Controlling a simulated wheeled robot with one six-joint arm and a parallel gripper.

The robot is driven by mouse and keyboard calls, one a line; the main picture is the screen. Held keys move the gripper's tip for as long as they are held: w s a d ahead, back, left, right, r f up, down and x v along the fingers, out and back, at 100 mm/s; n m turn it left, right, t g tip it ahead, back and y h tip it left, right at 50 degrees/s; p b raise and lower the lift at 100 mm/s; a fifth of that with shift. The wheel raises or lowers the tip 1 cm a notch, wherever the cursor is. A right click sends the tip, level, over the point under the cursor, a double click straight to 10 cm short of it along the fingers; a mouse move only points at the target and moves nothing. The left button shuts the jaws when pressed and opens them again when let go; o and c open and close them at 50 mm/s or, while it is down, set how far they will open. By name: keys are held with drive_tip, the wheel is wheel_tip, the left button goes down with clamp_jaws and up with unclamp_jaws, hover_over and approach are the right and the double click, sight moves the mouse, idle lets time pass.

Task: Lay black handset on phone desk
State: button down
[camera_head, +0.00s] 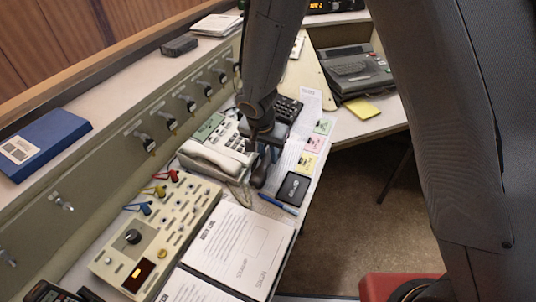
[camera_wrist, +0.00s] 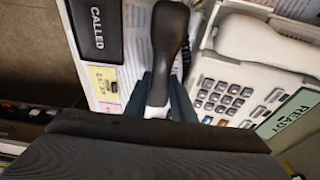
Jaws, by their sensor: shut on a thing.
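A black handset (camera_wrist: 170,42) extends away from between my gripper's fingers (camera_wrist: 160,98) in the wrist view. In the head view my gripper (camera_head: 264,152) is shut on this handset (camera_head: 260,174), just right of a white desk phone (camera_head: 232,138). The handset hangs over the papers on the desk (camera_head: 316,168); I cannot tell whether it touches them. The gripped part is partly hidden by my gripper. The white phone (camera_wrist: 225,92) shows its keypad and its own white handset (camera_wrist: 262,42) in the wrist view.
A black pad marked CALLED (camera_head: 293,188) and a blue pen (camera_head: 279,205) lie nearby. Coloured notes (camera_head: 307,161) line the desk's right side. A dark keypad (camera_head: 288,108) stands behind my gripper. A switch panel (camera_head: 150,235) and open binder (camera_head: 235,245) fill the front.

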sight(264, 164)
drive_tip(key=shift+f, duration=0.2)
drive_tip(key=shift+f+b, duration=0.2)
drive_tip(key=shift+b, duration=0.1)
drive_tip(key=c, duration=1.5)
unclamp_jaws()
drive_tip(key=shift+r, duration=0.15)
drive_tip(key=shift+r+p, duration=0.2)
drive_tip(key=shift+p, duration=0.15)
drive_tip(key=b+v, duration=0.2)
drive_tip(key=v, duration=0.9)
drive_tip(key=shift+s+r, duration=0.15)
drive_tip(key=shift+r, duration=0.15)
